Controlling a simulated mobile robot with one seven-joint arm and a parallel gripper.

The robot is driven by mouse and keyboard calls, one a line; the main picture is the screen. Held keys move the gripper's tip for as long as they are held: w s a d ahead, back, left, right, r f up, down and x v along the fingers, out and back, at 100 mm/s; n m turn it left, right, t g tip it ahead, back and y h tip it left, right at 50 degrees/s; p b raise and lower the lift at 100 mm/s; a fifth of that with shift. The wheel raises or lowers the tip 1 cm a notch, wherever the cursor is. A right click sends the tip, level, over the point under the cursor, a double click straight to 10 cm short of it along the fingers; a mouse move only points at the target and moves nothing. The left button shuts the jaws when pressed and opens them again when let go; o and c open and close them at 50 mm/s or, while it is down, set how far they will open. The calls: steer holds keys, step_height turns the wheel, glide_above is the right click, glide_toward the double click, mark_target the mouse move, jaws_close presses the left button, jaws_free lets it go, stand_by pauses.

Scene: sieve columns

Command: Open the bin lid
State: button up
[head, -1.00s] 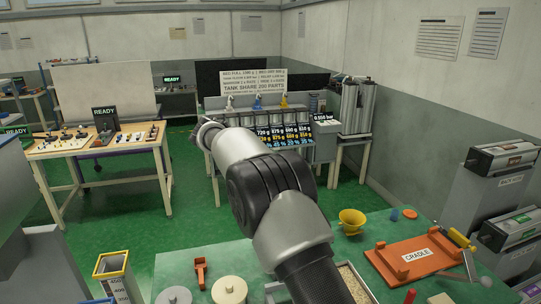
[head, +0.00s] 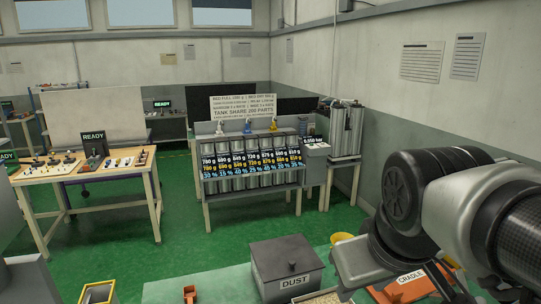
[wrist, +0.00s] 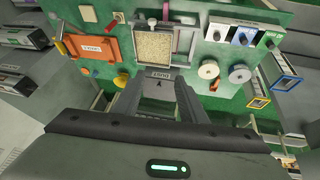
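The dark grey dust bin (head: 287,272) stands on the green bench in the head view, with its "DUST" label facing me. Its flat lid (head: 303,251) lies closed on top, with a small dark knob. In the head view my arm reaches in from the right, and the fingertips are not clearly seen.
A tray of grains (wrist: 153,46) lies beyond the bin, with an orange cradle (wrist: 88,47) and yellow funnel (wrist: 121,80) to its left. A rack of labelled canisters (head: 252,170) stands across the green floor.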

steer(key=shift+o, duration=0.2)
steer(key=shift+s+a+f+m, duration=0.1)
steer(key=shift+s+f+m, duration=0.35)
steer(key=shift+s+m, duration=0.2)
steer(key=shift+s+f+m, duration=0.45)
steer(key=shift+s+m, duration=0.1)
steer(key=shift+s, duration=0.05)
steer(key=m+g+h+b, duration=0.15)
steer(key=m+b, duration=0.45)
steer(key=b, duration=1)
glide_above(292, 262)
steer(key=s+a, duration=0.3)
steer(key=s, duration=0.3)
step_height(292, 262, down, 14)
steer(key=f, duration=0.1)
steer(key=b+x, duration=0.2)
steer(key=x, duration=1.4)
steer(key=shift+w+f, duration=0.1)
steer(key=shift+f, duration=0.1)
jaws_close()
